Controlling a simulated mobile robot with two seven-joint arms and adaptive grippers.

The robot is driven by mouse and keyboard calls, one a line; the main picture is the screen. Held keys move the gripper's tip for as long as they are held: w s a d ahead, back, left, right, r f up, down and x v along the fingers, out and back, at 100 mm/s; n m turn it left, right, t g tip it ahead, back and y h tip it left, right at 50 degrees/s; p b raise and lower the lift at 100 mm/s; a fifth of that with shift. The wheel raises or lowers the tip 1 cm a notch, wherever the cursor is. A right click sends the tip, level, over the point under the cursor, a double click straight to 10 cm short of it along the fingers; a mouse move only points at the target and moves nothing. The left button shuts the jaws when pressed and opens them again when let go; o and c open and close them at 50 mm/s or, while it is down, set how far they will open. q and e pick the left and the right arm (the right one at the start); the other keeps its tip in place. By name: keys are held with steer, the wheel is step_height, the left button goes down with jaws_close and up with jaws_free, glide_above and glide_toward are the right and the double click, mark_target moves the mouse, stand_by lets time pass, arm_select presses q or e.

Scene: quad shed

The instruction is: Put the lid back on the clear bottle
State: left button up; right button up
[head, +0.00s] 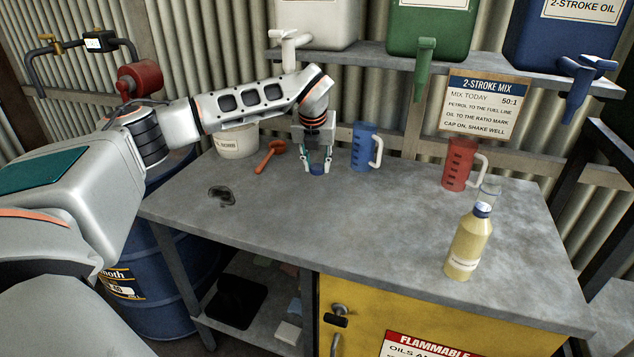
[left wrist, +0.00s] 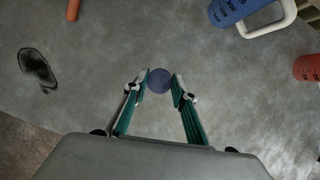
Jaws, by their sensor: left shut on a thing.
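My left gripper (head: 317,167) is above the back middle of the bench, pointing down. It is shut on a small round blue lid (head: 317,171). In the left wrist view the lid (left wrist: 159,80) sits between the two fingertips (left wrist: 161,83). I cannot tell whether it touches the bench top. A bottle of pale yellow liquid (head: 467,245) stands upright at the front right of the bench, well away from the gripper. It has a blue band near its neck. A clear piece (head: 490,190) shows above the band; I cannot tell whether it belongs to this bottle or stands behind it.
A blue jug (head: 363,150) stands just right of the gripper. A red jug (head: 458,165) stands behind the bottle. An orange-red tool (head: 268,156) and a white tub (head: 237,143) are to the left, near a dark stain (head: 222,196). The bench's middle (head: 370,220) is clear.

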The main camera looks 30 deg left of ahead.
mark_target(317, 167)
arm_select(q)
step_height(317, 167, up, 11)
arm_select(e)
steer(key=shift+f, duration=0.15)
arm_select(q)
steer(key=shift+r, duration=0.1)
arm_select(e)
steer(key=shift+o, duration=0.4)
